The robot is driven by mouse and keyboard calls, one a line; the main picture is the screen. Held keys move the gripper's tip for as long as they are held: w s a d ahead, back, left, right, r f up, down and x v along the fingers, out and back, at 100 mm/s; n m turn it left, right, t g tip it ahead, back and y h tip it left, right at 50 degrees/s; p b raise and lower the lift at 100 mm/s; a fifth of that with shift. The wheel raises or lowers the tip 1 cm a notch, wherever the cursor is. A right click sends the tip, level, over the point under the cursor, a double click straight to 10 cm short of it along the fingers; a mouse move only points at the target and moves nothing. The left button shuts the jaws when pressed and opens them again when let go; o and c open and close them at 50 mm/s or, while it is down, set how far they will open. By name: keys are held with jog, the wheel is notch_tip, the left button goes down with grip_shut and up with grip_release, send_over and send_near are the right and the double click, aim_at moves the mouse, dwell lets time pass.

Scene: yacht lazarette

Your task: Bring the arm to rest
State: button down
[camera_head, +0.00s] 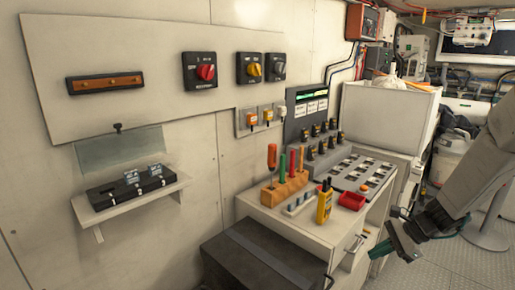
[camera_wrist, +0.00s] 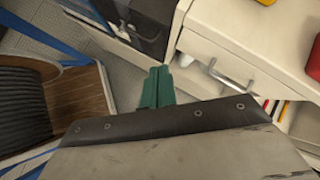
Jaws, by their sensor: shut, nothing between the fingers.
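My gripper (camera_head: 379,249) is at the lower right of the head view, at the end of my grey arm. Its green fingers point down and left, in front of the white drawer cabinet (camera_head: 290,215) and to its right. In the wrist view my gripper (camera_wrist: 157,88) shows as green fingers side by side, shut with nothing between them. The fingers are apart from the cabinet, over the floor. The wrist housing hides the lower part of the wrist view.
On the cabinet are a red tray (camera_head: 351,201), a yellow tester (camera_head: 324,206) and a screwdriver block (camera_head: 285,190). A dark chest (camera_head: 250,268) stands at front left. A drawer handle (camera_wrist: 230,77) juts out near my fingers. A cable reel (camera_wrist: 35,105) is at left. Floor (camera_head: 440,268) is clear.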

jog(key=s+a+r+n+h, duration=0.4)
jog(key=s+r+n, duration=0.5)
jog(key=s, duration=0.5)
jog(key=s+a+r+n+g+h, duration=0.1)
jog(key=s+a+r+n+h, duration=0.2)
jog(key=s+r+n, duration=0.6)
jog(key=s+a+r, duration=0.1)
jog(key=s+r, duration=0.1)
jog(key=s, duration=0.3)
jog(key=shift+s+r+h, duration=0.15)
jog(key=shift+r+h, duration=0.2)
jog(key=shift+h, duration=0.05)
